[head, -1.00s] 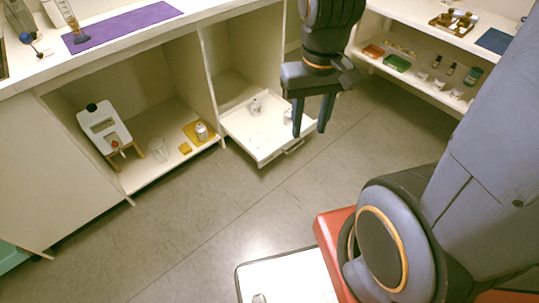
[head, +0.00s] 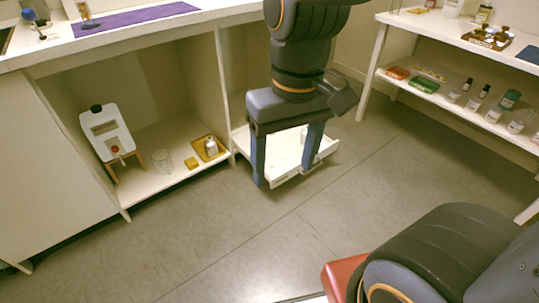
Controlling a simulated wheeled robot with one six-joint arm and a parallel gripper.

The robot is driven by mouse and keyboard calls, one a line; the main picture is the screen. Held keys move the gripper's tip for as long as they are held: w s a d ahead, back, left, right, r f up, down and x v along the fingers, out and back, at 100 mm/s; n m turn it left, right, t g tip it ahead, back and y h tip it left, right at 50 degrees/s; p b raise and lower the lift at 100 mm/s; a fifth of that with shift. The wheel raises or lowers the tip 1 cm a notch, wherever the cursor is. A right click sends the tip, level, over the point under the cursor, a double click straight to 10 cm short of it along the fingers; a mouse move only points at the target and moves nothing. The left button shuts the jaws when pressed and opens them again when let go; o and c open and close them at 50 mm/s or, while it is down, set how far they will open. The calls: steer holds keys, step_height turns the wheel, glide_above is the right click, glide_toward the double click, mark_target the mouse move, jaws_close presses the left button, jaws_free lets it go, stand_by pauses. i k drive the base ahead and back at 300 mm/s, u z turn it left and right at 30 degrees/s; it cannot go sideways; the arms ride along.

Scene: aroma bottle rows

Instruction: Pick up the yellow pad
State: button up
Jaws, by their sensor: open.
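The yellow pad (head: 191,163) is a small flat yellow block on the floor of the open cabinet bay, near its front edge. Just right of it is a yellow-brown tray (head: 199,142) with a small bottle (head: 211,147) on it. My gripper and wrist hide much of the drawer.
A clear glass beaker (head: 163,159) stands left of the pad. A white dispenser (head: 106,132) on a wooden stand is further left. Shelves with bottles (head: 510,99) are at right; the middle floor is clear.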

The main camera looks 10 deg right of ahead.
mark_target(191, 163)
steer(key=u, duration=0.4)
steer(key=i, duration=1.4)
steer(key=z, duration=0.05)
